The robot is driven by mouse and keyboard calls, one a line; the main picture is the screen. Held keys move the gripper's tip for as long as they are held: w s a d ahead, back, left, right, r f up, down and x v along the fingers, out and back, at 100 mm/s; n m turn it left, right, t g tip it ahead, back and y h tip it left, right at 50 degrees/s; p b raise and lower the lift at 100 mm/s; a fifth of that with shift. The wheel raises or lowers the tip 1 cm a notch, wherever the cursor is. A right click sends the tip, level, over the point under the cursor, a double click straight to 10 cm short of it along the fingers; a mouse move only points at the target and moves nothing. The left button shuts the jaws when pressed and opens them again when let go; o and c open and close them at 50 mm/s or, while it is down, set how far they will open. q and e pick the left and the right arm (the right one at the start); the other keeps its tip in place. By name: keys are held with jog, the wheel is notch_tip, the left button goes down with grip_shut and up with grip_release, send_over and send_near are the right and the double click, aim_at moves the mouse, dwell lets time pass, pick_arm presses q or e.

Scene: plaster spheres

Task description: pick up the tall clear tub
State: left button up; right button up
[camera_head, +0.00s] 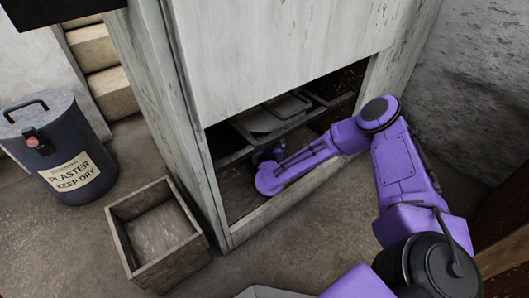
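I cannot make out a tall clear tub in the head view. My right arm comes in from the right and reaches through the low opening of a tall grey cabinet (283,38). My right gripper (267,155) is inside this opening, dark and small behind the purple wrist. Its fingers are not clear, so I cannot see whether it is open or holds anything. My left gripper is not in view.
Pale flat trays or lids (262,121) lie on a shelf inside the cabinet. An open wooden crate (182,258) stands on the floor before it, empty as far as I see. A dark lidded bin (62,150) labelled "PLASTER KEEP DRY" stands at left. A rough wall bounds the right.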

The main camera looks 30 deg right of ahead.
jog(key=shift+w+d+r, duration=0.1)
jog(key=shift+w+d, duration=0.05)
jog(key=shift+w, duration=0.1)
jog(key=c, duration=1.2)
jog(key=shift+o, duration=0.2)
